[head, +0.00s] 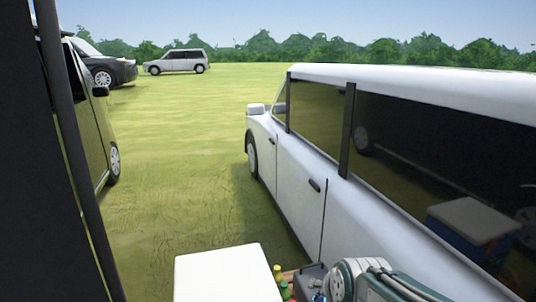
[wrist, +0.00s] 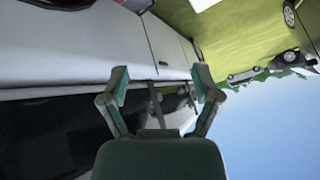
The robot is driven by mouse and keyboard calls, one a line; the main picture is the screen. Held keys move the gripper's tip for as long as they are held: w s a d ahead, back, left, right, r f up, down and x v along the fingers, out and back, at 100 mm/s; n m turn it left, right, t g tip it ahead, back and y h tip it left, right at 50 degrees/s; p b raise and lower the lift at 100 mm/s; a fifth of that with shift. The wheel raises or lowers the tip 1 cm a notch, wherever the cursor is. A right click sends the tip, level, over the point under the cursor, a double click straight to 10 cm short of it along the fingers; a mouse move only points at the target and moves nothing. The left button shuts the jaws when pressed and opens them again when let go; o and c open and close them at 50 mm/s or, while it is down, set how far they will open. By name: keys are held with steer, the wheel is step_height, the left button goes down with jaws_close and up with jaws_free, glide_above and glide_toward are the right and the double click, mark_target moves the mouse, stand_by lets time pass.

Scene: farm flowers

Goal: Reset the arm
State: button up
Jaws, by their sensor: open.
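My gripper (wrist: 160,76) shows in the wrist view with its two teal-grey fingers spread apart and nothing between them. Behind it in that view is the side of a white van (wrist: 100,42), and the picture appears turned over, with sky at the lower right. In the head view, part of my arm (head: 390,284) shows at the bottom edge, close beside the white van (head: 300,190). The gripper's fingers cannot be made out in the head view.
A white box top (head: 225,272) stands at the bottom, with small bottles (head: 281,276) beside it. The van fills the right side. A dark vehicle (head: 90,130) is at left, with a black car (head: 104,68) and a silver car (head: 176,61) farther off. Open grass (head: 190,140) lies between.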

steer(key=s+d+r+n+g, duration=0.1)
steer(key=s, duration=0.7)
steer(key=s+d+r+n+g, duration=0.1)
steer(key=s+d+n, duration=0.1)
steer(key=s, duration=0.7)
steer(key=shift+n+h, duration=0.3)
steer(key=shift+h, duration=0.1)
steer(key=shift+d, duration=0.1)
